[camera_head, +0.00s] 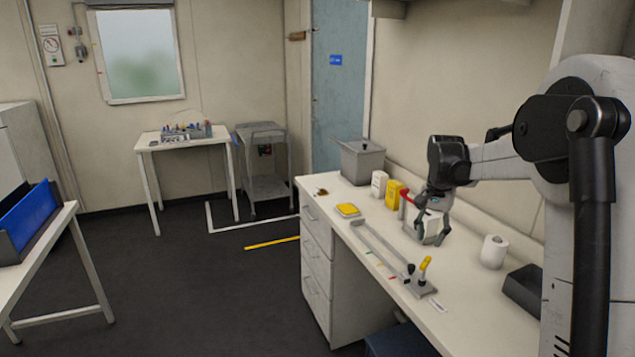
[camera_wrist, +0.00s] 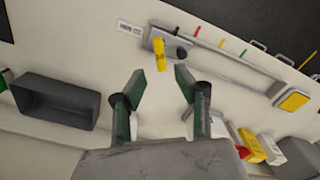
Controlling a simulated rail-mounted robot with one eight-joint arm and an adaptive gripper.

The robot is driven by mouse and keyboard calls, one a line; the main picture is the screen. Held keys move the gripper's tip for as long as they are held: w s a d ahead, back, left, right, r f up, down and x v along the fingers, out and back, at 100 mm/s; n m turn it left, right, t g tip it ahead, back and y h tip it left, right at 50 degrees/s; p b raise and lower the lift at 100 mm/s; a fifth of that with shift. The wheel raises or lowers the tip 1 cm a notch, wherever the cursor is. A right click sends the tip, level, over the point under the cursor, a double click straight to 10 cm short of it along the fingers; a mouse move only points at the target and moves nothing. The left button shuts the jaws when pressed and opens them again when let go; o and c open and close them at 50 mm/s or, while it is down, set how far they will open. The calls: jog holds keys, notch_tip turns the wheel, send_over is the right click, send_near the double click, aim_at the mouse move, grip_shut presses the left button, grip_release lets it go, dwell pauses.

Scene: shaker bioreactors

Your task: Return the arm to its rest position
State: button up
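My gripper (camera_head: 432,213) hangs over the white counter, with my arm reaching in from the right. In the wrist view my gripper (camera_wrist: 155,82) has its two dark green-edged fingers spread apart, and only bare counter shows between them. It holds nothing. In the head view its fingers overlap a pale box-like thing (camera_head: 420,232) on the counter; I cannot tell from this view whether they touch it.
A metal rail with a yellow-handled clamp (camera_head: 425,268) and a yellow pad (camera_head: 348,210) lies along the counter (camera_head: 462,290). A dark tray (camera_head: 524,288), a white roll (camera_head: 493,251), a yellow box (camera_head: 395,194), a white box (camera_head: 379,184) and a grey bin (camera_head: 361,162) stand around.

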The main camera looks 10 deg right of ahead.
jog(key=s+a+r+n+t+b, duration=0.1)
jog(key=s+a+r+n+t, duration=0.1)
jog(key=s+a+r, duration=0.35)
jog(key=s+a+r+n+t, duration=0.25)
jog(key=s+a, duration=0.45)
jog(key=s, duration=0.4)
jog(key=s+a+f+n+t, duration=0.1)
jog(key=s+a+f+n, duration=0.1)
jog(key=s, duration=0.6)
jog(key=s+a+f+n+t+b, duration=0.1)
jog(key=s+a+f, duration=0.3)
jog(key=s, duration=0.4)
jog(key=shift+s+a+n+t, duration=0.35)
jog(key=shift+a+n, duration=0.4)
